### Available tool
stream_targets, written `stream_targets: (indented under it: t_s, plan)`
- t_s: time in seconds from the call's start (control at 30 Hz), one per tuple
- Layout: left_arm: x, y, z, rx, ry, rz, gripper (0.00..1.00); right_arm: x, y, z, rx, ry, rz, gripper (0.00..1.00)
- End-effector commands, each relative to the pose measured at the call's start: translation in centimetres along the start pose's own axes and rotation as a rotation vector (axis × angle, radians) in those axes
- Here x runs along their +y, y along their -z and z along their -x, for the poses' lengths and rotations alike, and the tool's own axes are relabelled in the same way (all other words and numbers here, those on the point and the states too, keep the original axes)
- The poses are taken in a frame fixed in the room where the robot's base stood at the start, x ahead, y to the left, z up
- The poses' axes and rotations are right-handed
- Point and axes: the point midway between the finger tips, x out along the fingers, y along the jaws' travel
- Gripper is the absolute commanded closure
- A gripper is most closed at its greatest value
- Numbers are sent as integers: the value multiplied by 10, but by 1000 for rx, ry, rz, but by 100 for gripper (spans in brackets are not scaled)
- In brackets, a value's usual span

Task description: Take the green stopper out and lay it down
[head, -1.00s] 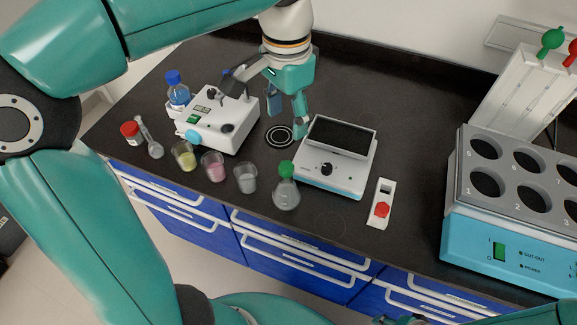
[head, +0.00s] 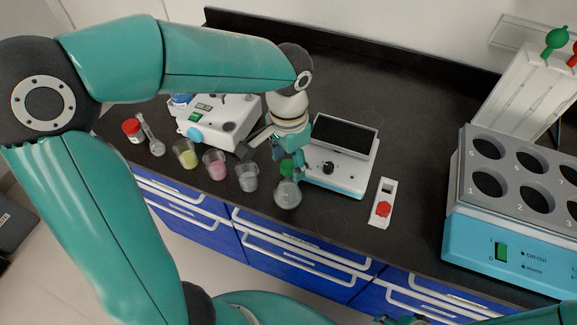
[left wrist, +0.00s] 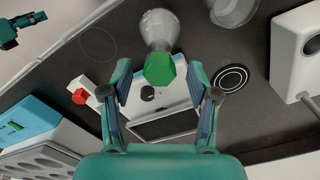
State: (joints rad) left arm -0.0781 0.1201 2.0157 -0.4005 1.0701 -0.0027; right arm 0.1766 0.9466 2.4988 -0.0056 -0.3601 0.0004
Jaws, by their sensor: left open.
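The green stopper (head: 288,168) sits in the neck of a clear conical flask (head: 288,194) on the dark bench. In the left wrist view the stopper (left wrist: 160,70) is faceted, and the flask (left wrist: 158,28) extends above it. My left gripper (head: 262,150) is at the stopper, its fingers partly covering it in the head view. In the left wrist view the left gripper (left wrist: 160,66) is open, with one finger on each side of the stopper and a gap on both sides. A small teal and dark part at that view's top left corner may be my right gripper (left wrist: 20,28).
Beakers with grey (head: 247,178), pink (head: 215,166) and yellow (head: 186,154) contents stand left of the flask. A scale-like device (head: 338,165) is close behind right. A white holder (head: 382,203) and a blue block heater (head: 480,245) are right. Bare bench lies before the holder.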

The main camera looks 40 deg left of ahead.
Motion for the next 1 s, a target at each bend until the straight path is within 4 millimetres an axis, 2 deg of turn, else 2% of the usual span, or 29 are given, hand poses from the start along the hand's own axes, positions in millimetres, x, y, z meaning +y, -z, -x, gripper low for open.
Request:
stream_targets:
  t_s: [0.23, 0.4, 0.5, 0.83, 1.0]
  plan:
    - [0, 0, -2, 1, 0, 0, 42, 0, 0, 0, 0, 0, 0, 60]
    - [0, 0, -2, 1, 0, 0, 70, 0, 0, 0, 0, 0, 0, 60]
    - [0, 0, -1, 1, 0, 0, 82, 0, 0, 0, 0, 0, 0, 60]
    - [0, 0, -1, 1, 0, 0, 82, 0, 0, 0, 0, 0, 0, 60]
    - [0, 0, 6, 1, 0, 0, 82, 0, 0, 0, 0, 0, 0, 60]
